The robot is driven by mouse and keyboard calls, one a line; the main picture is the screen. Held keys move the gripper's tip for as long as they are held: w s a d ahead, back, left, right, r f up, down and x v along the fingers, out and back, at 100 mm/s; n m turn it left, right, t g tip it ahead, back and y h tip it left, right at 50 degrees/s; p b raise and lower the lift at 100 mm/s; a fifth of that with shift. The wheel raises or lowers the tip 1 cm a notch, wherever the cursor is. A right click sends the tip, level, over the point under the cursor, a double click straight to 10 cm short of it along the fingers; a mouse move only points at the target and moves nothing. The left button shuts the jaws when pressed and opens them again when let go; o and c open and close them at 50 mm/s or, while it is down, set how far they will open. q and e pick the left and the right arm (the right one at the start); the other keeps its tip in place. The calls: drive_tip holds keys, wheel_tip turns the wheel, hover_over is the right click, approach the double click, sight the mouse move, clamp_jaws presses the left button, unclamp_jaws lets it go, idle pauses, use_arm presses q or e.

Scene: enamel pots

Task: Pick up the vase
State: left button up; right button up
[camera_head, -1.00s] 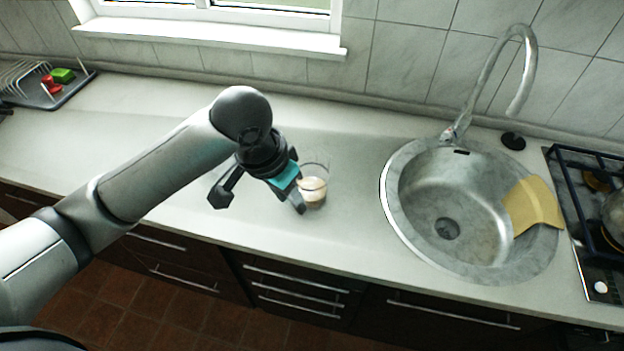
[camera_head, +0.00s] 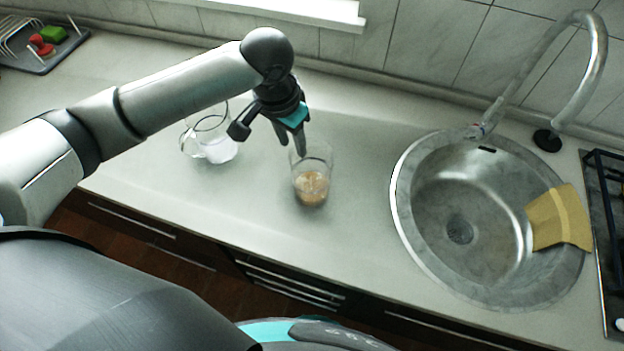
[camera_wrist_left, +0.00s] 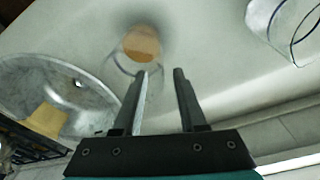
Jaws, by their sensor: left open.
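A clear, vase-like glass vessel (camera_head: 311,186) with brownish contents stands upright on the counter, left of the sink. A clear glass jug (camera_head: 222,152) with a handle and whitish contents stands further left, partly hidden by my arm. Neither is plainly marked as the vase. My left gripper (camera_head: 292,148) is open and empty, pointing down just behind and above the brown-filled vessel. In the left wrist view, the brown-filled vessel (camera_wrist_left: 141,44) is beyond the fingertips, toward the left finger. The jug (camera_wrist_left: 283,28) is at the upper right there. My right gripper is out of view.
A round metal sink (camera_head: 425,235) with a tall faucet (camera_head: 590,70) lies to the right, a yellow cloth (camera_head: 558,218) over its rim. A stove (camera_head: 606,200) is at the right edge. A dish rack (camera_head: 40,62) stands far left. The counter between is clear.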

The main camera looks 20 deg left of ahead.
sight(297, 158)
use_arm(q)
drive_tip(key=shift+w+d+f+b, duration=0.15)
drive_tip(key=shift+w+f, duration=0.1)
drive_tip(key=shift+f, duration=1.05)
drive_tip(key=shift+w+a+f+b, duration=0.1)
drive_tip(key=shift+w+f, duration=0.2)
drive_tip(key=shift+f, duration=1)
drive_tip(key=shift+w+d+f+b, duration=0.15)
drive_tip(key=shift+w+f, duration=0.1)
drive_tip(key=shift+f, duration=1.05)
drive_tip(key=shift+c, duration=0.4)
clamp_jaws()
drive_tip(key=shift+a, duration=0.1)
drive_tip(key=shift+a, duration=0.1)
